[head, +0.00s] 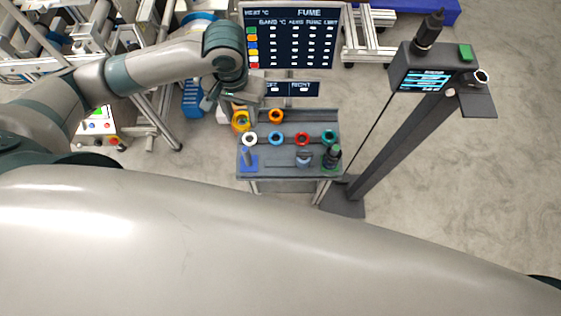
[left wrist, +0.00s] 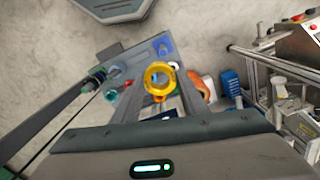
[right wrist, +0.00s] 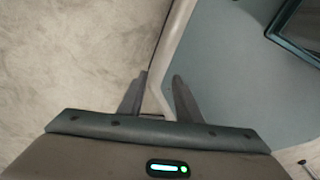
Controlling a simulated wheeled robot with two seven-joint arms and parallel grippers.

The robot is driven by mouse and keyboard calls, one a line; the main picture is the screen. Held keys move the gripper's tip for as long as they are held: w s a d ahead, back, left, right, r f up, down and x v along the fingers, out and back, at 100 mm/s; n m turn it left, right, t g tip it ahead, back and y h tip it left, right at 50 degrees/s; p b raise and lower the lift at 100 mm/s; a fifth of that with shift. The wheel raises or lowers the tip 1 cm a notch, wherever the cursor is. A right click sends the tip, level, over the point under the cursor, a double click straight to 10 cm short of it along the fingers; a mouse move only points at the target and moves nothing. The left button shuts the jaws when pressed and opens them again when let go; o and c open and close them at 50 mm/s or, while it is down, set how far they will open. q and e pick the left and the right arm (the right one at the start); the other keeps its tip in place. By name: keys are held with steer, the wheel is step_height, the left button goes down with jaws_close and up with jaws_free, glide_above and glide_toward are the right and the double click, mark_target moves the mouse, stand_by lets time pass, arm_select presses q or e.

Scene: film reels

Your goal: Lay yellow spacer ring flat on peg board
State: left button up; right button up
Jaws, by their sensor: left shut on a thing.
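The yellow spacer ring (head: 240,122) is at the tip of my left gripper (head: 238,110), at the back left of the grey table. In the left wrist view the ring (left wrist: 148,80) sits between the two fingers, which are shut on it. It appears to be above the table, but the exact height is hard to tell. A small blue base with an upright grey peg (head: 247,157) stands at the table's front left; I take it for the peg board. My right gripper (right wrist: 158,85) is open, with fingers apart, near my own body.
On the grey table (head: 275,175) are an orange ring (head: 276,115), a white ring (head: 249,139), a light blue ring (head: 276,139) and a red ring (head: 302,139). A dark green-topped device (head: 333,155) stands front right. A dark post (head: 405,145) rises right of the table.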

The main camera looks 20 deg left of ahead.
steer(key=shift+w, duration=0.15)
arm_select(q)
steer(key=shift+f, duration=0.1)
